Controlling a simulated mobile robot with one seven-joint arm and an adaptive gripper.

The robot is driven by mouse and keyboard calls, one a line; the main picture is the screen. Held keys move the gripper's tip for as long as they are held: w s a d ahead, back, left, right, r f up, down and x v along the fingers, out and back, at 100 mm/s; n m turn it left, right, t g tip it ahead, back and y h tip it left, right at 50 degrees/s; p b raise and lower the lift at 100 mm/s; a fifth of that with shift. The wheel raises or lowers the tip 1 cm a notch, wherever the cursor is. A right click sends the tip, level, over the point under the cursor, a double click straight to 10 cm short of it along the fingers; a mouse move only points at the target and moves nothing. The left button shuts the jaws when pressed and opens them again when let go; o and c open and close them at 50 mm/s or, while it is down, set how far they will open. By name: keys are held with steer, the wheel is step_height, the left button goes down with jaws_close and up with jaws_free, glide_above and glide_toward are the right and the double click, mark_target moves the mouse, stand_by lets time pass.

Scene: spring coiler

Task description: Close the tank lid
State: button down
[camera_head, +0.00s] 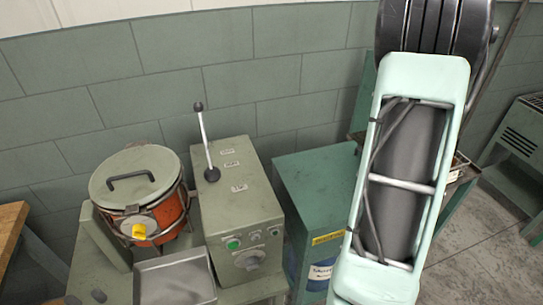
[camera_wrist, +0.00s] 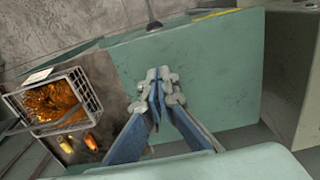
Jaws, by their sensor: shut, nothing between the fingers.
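A teal box with a flat top (camera_head: 315,165) and labels on its front stands in the middle of the head view, partly behind my arm. In the wrist view a broad teal panel (camera_wrist: 215,75), which looks like this top, lies beyond my gripper. A small dark knob (camera_wrist: 153,25) shows near its far edge. My gripper (camera_wrist: 157,88) is shut and empty, in front of the panel; I cannot tell whether it touches. In the head view my gripper is hidden. A round grey-green lid (camera_head: 135,175) with a black handle rests on an orange pot (camera_head: 172,213) at the left.
A grey-green control box (camera_head: 240,205) with a lever (camera_head: 206,140) stands left of the teal box. An empty metal tray (camera_head: 175,280) lies in front of the pot. A crate (camera_wrist: 88,90) of orange-brown material is left of my gripper in the wrist view. Floor (camera_head: 470,265) shows at right.

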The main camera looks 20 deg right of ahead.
steer(key=d+f+b, duration=0.2)
steer(key=d+f, duration=0.1)
steer(key=f, duration=0.2)
steer(key=shift+f, duration=0.15)
steer(key=shift+d, duration=0.1)
steer(key=shift+d+f+b, duration=0.35)
steer(key=shift+f+b, duration=0.2)
steer(key=shift+f, duration=0.45)
steer(key=shift+d+f+b, duration=0.35)
steer(key=shift+f+b, duration=0.25)
steer(key=shift+f, duration=0.4)
steer(key=shift+d+f+b, duration=0.35)
steer(key=shift+f+b, duration=0.2)
steer(key=shift+f, duration=0.45)
steer(key=shift+r, duration=0.1)
step_height(320, 180, up, 8)
steer(key=p, duration=0.5)
steer(key=shift+p, duration=0.35)
